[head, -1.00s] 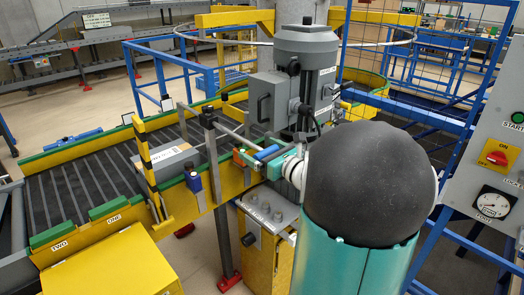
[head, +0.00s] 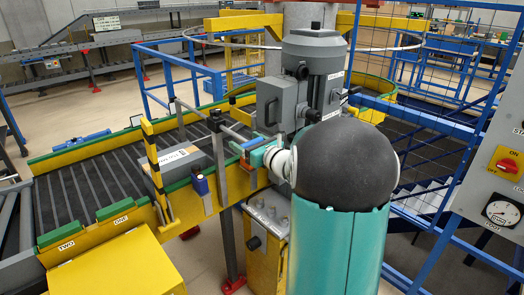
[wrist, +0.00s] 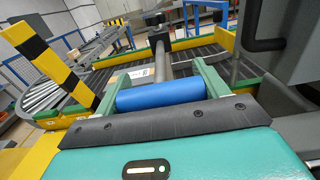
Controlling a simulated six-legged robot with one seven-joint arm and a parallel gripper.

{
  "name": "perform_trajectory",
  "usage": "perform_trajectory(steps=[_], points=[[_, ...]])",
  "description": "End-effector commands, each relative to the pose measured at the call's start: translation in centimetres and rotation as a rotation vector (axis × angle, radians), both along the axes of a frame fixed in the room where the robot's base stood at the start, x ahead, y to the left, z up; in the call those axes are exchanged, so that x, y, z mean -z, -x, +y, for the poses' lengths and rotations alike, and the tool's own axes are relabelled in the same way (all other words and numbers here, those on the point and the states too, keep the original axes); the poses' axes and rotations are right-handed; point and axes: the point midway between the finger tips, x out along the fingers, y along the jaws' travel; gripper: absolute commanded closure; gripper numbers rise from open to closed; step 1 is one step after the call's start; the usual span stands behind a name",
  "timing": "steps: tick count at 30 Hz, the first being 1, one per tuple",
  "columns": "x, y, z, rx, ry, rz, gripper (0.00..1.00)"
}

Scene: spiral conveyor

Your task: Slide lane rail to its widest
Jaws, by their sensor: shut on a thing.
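My gripper (wrist: 162,95) is shut on the blue handle (wrist: 160,95), a cylinder lying crosswise between its two green-grey fingers. A grey rod (wrist: 167,62) runs from the handle over the conveyor to a dark clamp (wrist: 158,40). In the head view the rod (head: 230,132) passes by the dark-topped post (head: 215,124). The lane rail itself is hard to make out behind the post and carton.
A grey carton (head: 181,163) lies on the conveyor behind a black-and-yellow striped post (head: 152,165). A grey motor unit (head: 313,70) stands close behind my gripper; a control panel (head: 500,165) is at right.

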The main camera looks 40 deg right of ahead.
Motion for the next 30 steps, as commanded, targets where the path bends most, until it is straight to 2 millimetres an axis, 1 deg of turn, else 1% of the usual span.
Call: perform_trajectory(steps=[1,6,9,12,15,18,28,29,30], points=[[0.1,-1.7,0.2,-0.006,-0.001,-0.001,0.68],[0.0,-6.2,0.3,-0.004,-0.001,-0.002,0.68],[0.0,-8.3,0.3,-0.004,0.0,-0.002,0.68],[0.0,-9.8,0.4,-0.003,0.0,-0.002,0.68],[0.0,-10.7,0.4,-0.002,0.0,-0.002,0.68],[-0.1,-11.2,0.3,-0.001,0.001,-0.003,0.68],[-0.2,-11.4,0.4,-0.001,0.001,-0.004,0.68],[-0.2,-11.4,0.4,-0.001,0.001,-0.004,0.26],[-0.2,-11.4,0.4,-0.001,0.001,-0.004,0.18]])
